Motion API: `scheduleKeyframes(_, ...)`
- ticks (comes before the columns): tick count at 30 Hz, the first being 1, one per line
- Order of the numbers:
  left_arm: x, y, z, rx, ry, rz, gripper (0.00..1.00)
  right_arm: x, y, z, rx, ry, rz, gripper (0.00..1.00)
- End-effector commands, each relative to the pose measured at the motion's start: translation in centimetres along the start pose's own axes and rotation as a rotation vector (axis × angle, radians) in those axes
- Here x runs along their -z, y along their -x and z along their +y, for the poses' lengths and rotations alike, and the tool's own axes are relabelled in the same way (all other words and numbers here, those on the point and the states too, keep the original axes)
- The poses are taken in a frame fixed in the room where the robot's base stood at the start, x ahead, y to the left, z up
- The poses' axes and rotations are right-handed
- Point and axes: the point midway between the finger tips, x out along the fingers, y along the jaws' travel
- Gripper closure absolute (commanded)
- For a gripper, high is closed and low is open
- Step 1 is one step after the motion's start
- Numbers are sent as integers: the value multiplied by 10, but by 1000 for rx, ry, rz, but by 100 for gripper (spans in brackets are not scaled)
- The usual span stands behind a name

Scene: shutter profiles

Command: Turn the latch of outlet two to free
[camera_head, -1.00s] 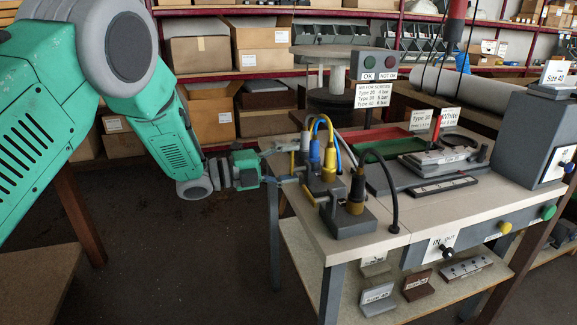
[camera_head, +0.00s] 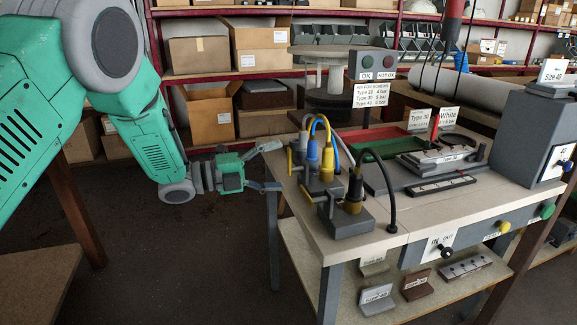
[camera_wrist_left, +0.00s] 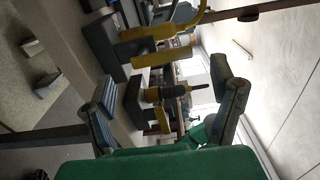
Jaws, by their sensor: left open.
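A row of grey outlet blocks (camera_head: 345,222) stands at the table's left edge, bearing yellow, blue and black-topped connectors (camera_head: 354,190) with curved hoses. Small yellow latches (camera_head: 307,194) stick out on their left side; one also shows in the wrist view (camera_wrist_left: 162,120). I cannot read outlet numbers, so I cannot tell which latch is outlet two's. My left gripper (camera_head: 273,167) is open and empty, left of the blocks and apart from the latches. In the wrist view its two fingers (camera_wrist_left: 165,108) are spread, with a yellow-banded connector (camera_wrist_left: 165,94) seen between them. My right gripper is not in view.
A green-topped tray (camera_head: 395,146) and a fixture with a White sign (camera_head: 447,118) lie right of the hoses. A grey box (camera_head: 535,135) stands at the far right. The lower shelf (camera_head: 340,285) holds several profiles. Free floor lies left of the table.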

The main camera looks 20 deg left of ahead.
Motion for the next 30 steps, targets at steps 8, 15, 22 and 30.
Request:
scheduleKeyframes(8,0,59,1,-2,3,0,22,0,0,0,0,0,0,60)
scheduleKeyframes(15,0,82,2,-2,2,2,22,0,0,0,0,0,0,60)
scheduleKeyframes(22,1,84,2,-2,1,3,22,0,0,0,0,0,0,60)
scheduleKeyframes(30,0,84,2,-2,2,3,22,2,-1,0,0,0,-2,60)
